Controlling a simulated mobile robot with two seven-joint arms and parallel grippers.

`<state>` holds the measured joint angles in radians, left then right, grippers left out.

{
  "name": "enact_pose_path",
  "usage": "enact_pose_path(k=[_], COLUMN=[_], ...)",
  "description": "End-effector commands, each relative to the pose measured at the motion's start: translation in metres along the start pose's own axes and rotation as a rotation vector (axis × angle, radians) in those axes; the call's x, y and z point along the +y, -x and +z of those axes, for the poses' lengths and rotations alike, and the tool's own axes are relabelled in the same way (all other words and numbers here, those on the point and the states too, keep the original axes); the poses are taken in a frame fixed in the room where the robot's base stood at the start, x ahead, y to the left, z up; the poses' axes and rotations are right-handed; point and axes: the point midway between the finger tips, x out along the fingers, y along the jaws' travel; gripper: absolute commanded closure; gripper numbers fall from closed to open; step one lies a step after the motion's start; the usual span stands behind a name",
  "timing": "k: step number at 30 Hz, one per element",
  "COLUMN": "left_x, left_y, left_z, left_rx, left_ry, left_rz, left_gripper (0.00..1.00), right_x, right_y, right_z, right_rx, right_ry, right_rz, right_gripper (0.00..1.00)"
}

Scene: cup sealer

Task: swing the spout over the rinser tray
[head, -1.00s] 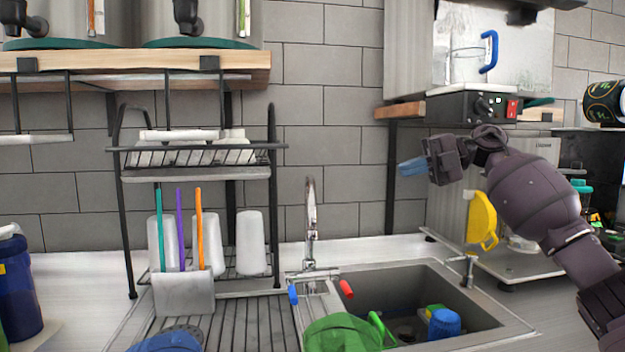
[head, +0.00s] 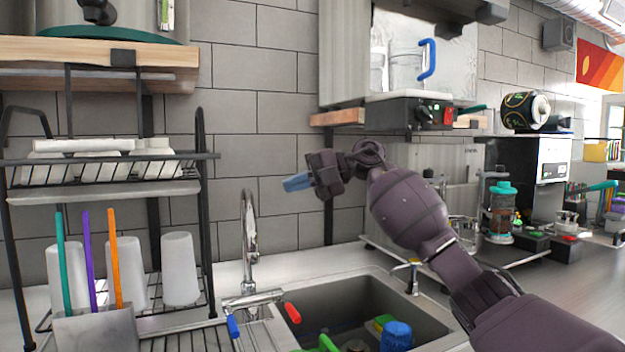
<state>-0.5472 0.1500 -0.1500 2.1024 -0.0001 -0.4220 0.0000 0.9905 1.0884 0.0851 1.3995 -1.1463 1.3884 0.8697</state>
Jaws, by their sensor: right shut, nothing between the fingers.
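The chrome tap with its tall curved spout (head: 249,225) stands behind the sink. The spout arches up and its end hangs down toward the front. A blue lever (head: 233,326) and a red lever (head: 292,313) sit at its base. My right gripper (head: 296,183), with blue fingertips, is shut and empty. In the picture it is up and to the right of the spout, apart from it. I cannot tell its depth. I cannot make out a rinser tray for certain. My left gripper is not in view.
The sink (head: 345,292) holds a blue cup (head: 396,337) and green items. A drying rack (head: 110,185) with white cups stands at left. A small tap (head: 413,272) stands at the sink's right edge. My right arm covers part of the counter at right.

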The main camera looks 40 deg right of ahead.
Motion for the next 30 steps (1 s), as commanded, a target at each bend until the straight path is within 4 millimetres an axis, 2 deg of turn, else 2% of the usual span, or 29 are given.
enact_pose_path(k=[1,6,12,30], left_x=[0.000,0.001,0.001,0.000], left_y=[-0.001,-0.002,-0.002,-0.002], left_z=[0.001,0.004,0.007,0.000], left_rx=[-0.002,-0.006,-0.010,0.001], left_ry=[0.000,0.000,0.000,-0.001], left_rz=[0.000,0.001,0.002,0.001], left_gripper=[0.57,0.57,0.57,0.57], right_x=[-0.001,-0.002,-0.001,0.002], right_y=[-0.011,-0.038,-0.056,-0.062], right_z=[0.000,0.000,0.000,0.000], right_rx=[0.004,0.003,0.001,-0.003], right_ry=[-0.001,-0.001,-0.001,-0.001], right_rz=[0.001,0.001,0.000,0.001], right_gripper=[1.00,1.00,1.00,1.00])
